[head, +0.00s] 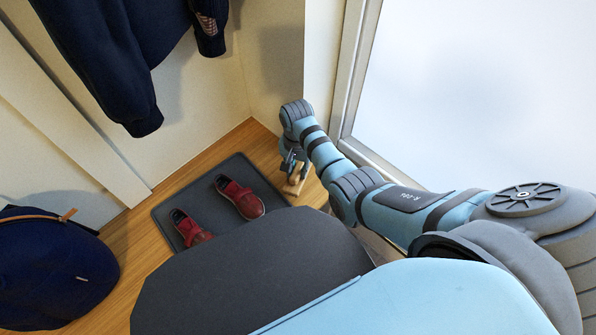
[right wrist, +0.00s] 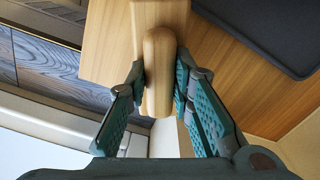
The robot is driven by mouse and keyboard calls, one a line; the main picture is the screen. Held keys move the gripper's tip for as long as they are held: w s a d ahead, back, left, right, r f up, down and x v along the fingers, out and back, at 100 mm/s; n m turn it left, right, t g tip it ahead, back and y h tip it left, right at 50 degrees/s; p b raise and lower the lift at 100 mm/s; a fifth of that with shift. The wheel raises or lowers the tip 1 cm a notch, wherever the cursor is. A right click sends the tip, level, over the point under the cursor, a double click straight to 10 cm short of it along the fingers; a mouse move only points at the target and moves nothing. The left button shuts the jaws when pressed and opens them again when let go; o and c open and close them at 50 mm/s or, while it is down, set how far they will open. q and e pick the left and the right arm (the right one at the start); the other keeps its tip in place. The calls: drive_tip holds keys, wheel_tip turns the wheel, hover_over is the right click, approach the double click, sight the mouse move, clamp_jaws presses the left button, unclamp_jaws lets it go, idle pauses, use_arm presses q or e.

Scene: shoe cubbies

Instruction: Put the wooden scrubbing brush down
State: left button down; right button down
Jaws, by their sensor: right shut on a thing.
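The wooden scrubbing brush (right wrist: 158,72) is a pale, rounded wooden piece between the fingers of my right gripper (right wrist: 160,88) in the right wrist view. The gripper is shut on it, with a finger on each side. In the head view my right gripper (head: 291,163) points down beside the wall, near the right edge of the dark mat, and pale wood (head: 294,187) shows just under it. I cannot tell whether the brush touches what is below it. My left gripper is not in view.
A dark mat (head: 168,212) with a pair of red shoes (head: 240,198) lies on the wooden floor (head: 140,245). A navy bag or cap (head: 50,265) is at the left, and a navy jacket (head: 110,60) hangs above.

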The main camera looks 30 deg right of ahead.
sight(297, 168)
drive_tip(key=shift+f, duration=0.45)
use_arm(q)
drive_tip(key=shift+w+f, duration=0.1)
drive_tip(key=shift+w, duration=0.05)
use_arm(e)
drive_tip(key=c, duration=1.4)
unclamp_jaws()
drive_tip(key=shift+r, duration=0.1)
wheel_tip(297, 168, up, 8)
drive_tip(key=p, duration=0.4)
drive_tip(key=shift+w+r+p, duration=0.1)
drive_tip(key=shift+w+p, duration=0.05)
drive_tip(key=shift+p, duration=0.15)
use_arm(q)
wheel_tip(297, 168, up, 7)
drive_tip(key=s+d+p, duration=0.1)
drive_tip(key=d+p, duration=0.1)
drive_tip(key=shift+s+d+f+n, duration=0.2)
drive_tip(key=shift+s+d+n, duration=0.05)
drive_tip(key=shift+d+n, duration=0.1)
use_arm(e)
wheel_tip(297, 168, up, 5)
drive_tip(key=shift+f, duration=0.1)
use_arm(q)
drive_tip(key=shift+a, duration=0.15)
